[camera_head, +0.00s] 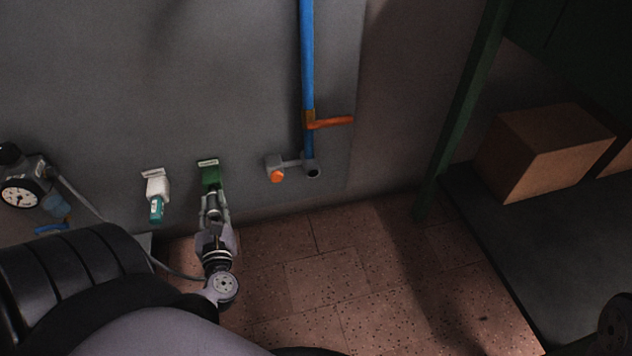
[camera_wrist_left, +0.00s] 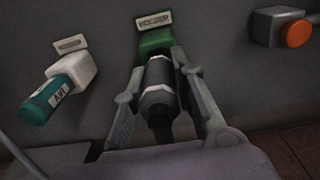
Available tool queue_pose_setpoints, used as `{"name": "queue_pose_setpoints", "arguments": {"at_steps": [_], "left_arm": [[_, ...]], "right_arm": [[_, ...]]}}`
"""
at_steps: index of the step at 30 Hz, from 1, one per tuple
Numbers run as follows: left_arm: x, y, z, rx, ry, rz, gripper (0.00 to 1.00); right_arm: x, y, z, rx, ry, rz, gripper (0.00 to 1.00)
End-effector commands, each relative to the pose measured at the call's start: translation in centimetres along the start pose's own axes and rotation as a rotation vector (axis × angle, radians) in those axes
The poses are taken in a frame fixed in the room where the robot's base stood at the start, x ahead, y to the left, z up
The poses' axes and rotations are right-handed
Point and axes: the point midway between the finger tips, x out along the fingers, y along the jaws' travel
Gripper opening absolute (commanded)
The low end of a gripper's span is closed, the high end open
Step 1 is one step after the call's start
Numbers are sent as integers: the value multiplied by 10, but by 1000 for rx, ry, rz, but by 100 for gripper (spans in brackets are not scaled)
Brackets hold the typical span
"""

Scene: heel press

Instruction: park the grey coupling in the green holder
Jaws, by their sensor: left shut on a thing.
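The green holder (camera_head: 209,175) is on the grey wall, under a small label plate. It also shows in the left wrist view (camera_wrist_left: 155,42), where its plate reads HOLDER. My left gripper (camera_head: 215,212) is in front of the holder and shut on the grey coupling (camera_wrist_left: 158,90). The coupling lies between the two fingers, its upper end at the holder's lower front. I cannot tell how deep it sits in the holder. My right gripper is not in view.
Left of the holder, a white holder (camera_head: 157,186) carries a teal coupling (camera_head: 156,209) marked AIR. To the right are a blue pipe (camera_head: 308,60) with an orange lever (camera_head: 331,123) and an orange button (camera_head: 278,176). A gauge (camera_head: 20,193) is far left. A cardboard box (camera_head: 540,160) sits right.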

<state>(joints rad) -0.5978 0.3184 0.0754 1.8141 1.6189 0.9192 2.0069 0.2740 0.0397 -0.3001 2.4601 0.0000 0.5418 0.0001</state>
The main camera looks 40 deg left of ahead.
Motion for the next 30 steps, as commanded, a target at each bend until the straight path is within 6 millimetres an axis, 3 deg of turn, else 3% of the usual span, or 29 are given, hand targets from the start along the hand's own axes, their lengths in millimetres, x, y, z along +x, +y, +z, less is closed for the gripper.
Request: {"name": "queue_pose_setpoints", "arguments": {"at_steps": [30], "left_arm": [[21, 0, 0, 0, -1, 1, 0]], "right_arm": [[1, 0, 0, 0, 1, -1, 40]]}}
